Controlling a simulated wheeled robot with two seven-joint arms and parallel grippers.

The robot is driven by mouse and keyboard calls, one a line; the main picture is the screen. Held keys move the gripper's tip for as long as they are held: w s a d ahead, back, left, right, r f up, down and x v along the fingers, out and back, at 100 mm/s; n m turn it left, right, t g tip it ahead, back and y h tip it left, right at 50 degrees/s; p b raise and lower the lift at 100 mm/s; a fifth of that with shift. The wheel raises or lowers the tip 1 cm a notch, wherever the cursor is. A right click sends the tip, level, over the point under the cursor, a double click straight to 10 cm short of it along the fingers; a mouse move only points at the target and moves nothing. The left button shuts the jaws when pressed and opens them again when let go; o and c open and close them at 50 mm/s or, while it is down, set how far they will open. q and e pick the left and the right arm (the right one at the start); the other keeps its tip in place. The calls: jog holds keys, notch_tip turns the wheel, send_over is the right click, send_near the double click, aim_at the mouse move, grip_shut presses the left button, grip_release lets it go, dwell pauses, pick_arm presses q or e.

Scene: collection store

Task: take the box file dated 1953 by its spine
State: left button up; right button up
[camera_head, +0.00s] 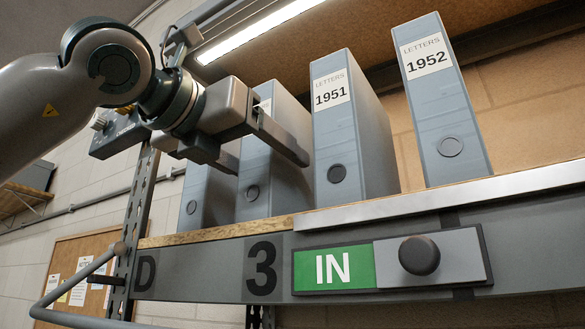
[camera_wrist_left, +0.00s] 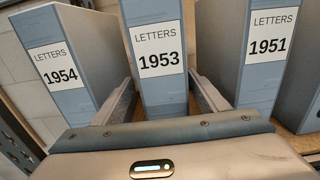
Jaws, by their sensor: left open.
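The blue-grey box file labelled LETTERS 1953 (camera_wrist_left: 157,25) stands upright in the middle of the left wrist view. In the head view the file behind my gripper (camera_head: 256,185) has its label mostly hidden by the hand. My left gripper (camera_wrist_left: 165,95) is open, with one finger on each side of the lower 1953 spine. Gaps show between the fingers and the spine, so it is not gripped. In the head view my left gripper (camera_head: 268,163) reaches in from the left at the shelf front. My right gripper is not in view.
File 1954 (camera_wrist_left: 67,90) stands left of 1953, and 1951 (camera_head: 335,130) stands right of it. File 1952 (camera_head: 440,110) is farther right. The shelf edge (camera_head: 430,203) runs below, with a green IN slider and dark knob (camera_head: 419,256). A lamp (camera_head: 260,30) hangs above.

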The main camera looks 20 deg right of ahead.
pick_arm(q)
jog(key=d+p, duration=0.1)
jog(key=w+d+p, duration=0.1)
jog(key=d+p, duration=0.1)
jog(key=shift+w+r, duration=0.25)
jog(key=shift+r, duration=0.15)
jog(key=shift+w+d+f, duration=0.2)
jog(key=shift+w+d, duration=0.25)
jog(key=shift+d, duration=0.1)
jog(key=shift+s+a, duration=0.1)
jog(key=c, duration=1.5)
jog(key=shift+c, duration=0.2)
jog(key=shift+r, duration=0.25)
